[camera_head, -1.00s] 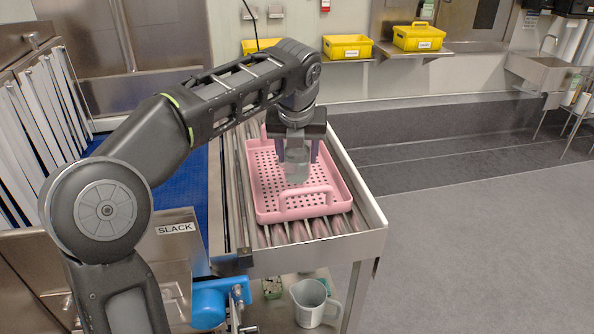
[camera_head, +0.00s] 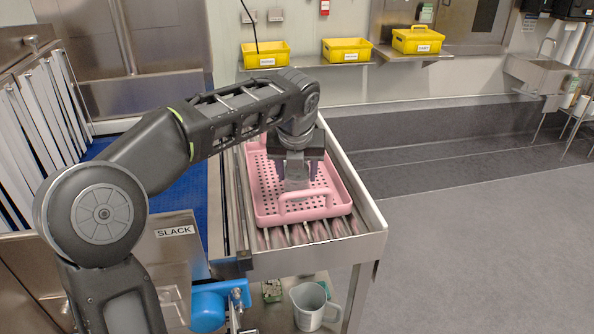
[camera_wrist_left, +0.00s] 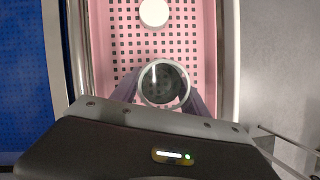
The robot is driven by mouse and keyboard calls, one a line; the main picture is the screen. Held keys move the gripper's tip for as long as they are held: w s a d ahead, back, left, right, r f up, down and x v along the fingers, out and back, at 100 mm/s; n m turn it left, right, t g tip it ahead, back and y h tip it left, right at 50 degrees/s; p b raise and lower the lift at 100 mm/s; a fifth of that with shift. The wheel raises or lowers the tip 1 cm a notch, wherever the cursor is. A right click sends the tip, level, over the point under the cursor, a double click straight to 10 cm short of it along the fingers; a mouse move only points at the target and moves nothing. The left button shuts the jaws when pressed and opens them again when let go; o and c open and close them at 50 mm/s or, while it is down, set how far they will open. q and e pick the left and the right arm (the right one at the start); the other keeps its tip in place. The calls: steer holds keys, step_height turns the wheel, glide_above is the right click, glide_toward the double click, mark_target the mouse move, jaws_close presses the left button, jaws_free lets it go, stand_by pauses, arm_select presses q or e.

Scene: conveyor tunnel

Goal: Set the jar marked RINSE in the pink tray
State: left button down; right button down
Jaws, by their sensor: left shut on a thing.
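My left gripper (camera_head: 298,174) is shut on a clear grey jar (camera_head: 297,184), seen from above as a round open rim in the left wrist view (camera_wrist_left: 164,84). No marking on the jar can be read. The jar is over the perforated floor of the pink tray (camera_head: 345,200), inside its walls. I cannot tell whether its base touches the floor. The tray also shows in the left wrist view (camera_wrist_left: 210,50). My right gripper is not in view.
A white round thing (camera_wrist_left: 154,13) is in the tray beyond the jar. The tray rests on a metal roller conveyor (camera_head: 375,222). Yellow bins (camera_head: 347,50) stand on the back shelf.

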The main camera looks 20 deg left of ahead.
arm_select(q)
steer(key=c, duration=0.6)
jaws_free()
steer(key=shift+p+v, duration=0.7)
steer(key=shift+v, duration=5.35)
steer(key=shift+a, duration=0.1)
